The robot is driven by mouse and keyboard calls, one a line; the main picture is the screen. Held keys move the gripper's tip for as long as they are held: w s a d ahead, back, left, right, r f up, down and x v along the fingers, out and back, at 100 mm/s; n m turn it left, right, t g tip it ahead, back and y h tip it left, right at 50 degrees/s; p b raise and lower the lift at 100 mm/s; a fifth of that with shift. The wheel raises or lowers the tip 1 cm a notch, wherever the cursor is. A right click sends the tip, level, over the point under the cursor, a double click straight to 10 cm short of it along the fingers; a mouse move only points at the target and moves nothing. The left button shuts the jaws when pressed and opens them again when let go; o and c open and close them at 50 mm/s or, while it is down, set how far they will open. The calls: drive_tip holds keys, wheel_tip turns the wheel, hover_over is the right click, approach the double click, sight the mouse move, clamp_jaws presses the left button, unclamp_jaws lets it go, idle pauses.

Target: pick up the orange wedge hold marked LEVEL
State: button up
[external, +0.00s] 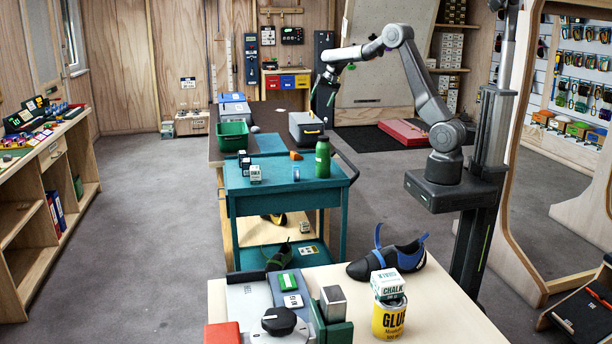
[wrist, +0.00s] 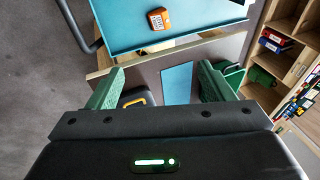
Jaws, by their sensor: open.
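The orange wedge hold (external: 296,155) lies on the top of the teal cart (external: 262,185), towards its far edge. In the wrist view the orange hold (wrist: 158,18) sits near the top of the picture on the cart's tray (wrist: 200,28). It has a pale label that is too small to read. My gripper (external: 325,88) hangs in the air above the back table, beyond the cart. In the wrist view the green fingers of my gripper (wrist: 160,78) are wide apart with nothing between them. The hold is well beyond the fingertips.
A green bottle (external: 322,158) and small boxes (external: 255,173) stand on the cart. Behind it, the dark table bears a green crate (external: 232,137) and a grey box with a yellow handle (external: 307,128). A blue panel (wrist: 176,84) lies below my fingers.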

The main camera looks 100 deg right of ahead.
drive_tip(key=w+d+f+m+y+b, duration=0.2)
drive_tip(key=w+d+f+m+b, duration=0.3)
drive_tip(key=f+m, duration=0.35)
drive_tip(key=m+y+b, duration=0.1)
drive_tip(key=m+b, duration=0.3)
drive_tip(key=m, duration=0.3)
hover_over(297, 155)
drive_tip(key=s+d, duration=0.2)
drive_tip(key=d, duration=0.1)
drive_tip(key=f, duration=1.5)
drive_tip(key=shift+d+f, duration=0.2)
drive_tip(key=shift+f, duration=0.15)
drive_tip(key=shift+p+x, duration=1)
drive_tip(key=shift+x, duration=1.7)
drive_tip(key=shift+w+a+r, duration=0.1)
drive_tip(key=shift+a, duration=0.05)
drive_tip(key=c, duration=1.1)
